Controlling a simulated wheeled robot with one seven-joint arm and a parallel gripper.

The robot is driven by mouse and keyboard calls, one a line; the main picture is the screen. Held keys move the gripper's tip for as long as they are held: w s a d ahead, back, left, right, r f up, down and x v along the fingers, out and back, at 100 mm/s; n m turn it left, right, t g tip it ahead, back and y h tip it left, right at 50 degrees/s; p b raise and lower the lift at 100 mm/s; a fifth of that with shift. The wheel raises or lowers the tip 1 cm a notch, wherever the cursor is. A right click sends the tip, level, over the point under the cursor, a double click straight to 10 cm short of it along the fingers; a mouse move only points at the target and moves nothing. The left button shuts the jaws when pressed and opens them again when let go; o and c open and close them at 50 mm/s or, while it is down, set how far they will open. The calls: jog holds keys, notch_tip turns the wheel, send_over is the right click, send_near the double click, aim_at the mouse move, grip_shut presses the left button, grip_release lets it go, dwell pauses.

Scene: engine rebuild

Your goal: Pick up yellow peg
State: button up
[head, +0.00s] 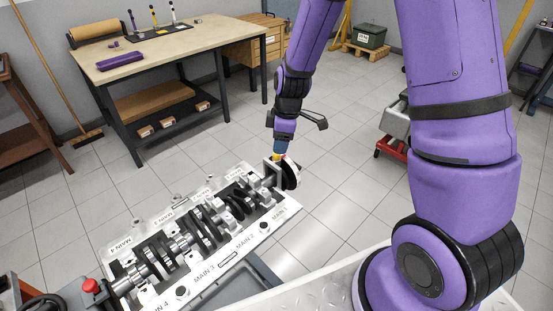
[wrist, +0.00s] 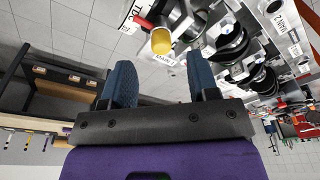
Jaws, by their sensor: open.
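The yellow peg (wrist: 162,41) shows its round yellow end in the wrist view, just beyond and between the tips of my gripper (wrist: 161,72). My gripper is open, with its two blue fingers apart and nothing between them. In the head view the yellow peg (head: 277,157) is a small yellow spot at the far end of the engine block, right below the blue fingers of my gripper (head: 281,147). The rest of the peg is hidden, and I cannot tell from the head view whether the fingers touch it.
The engine block (head: 225,252) with its crankshaft (head: 180,246) and labelled main caps lies below and left of my gripper. A dark round part (head: 291,176) sits at its far end. A workbench (head: 170,50) stands at the back left.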

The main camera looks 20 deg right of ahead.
aim_at(277, 161)
jog(key=shift+w+a+f, duration=0.1)
jog(key=shift+a+f, duration=0.15)
jog(key=shift+f, duration=0.8)
jog(key=shift+a+f, duration=0.2)
jog(key=shift+f, duration=0.85)
grip_shut()
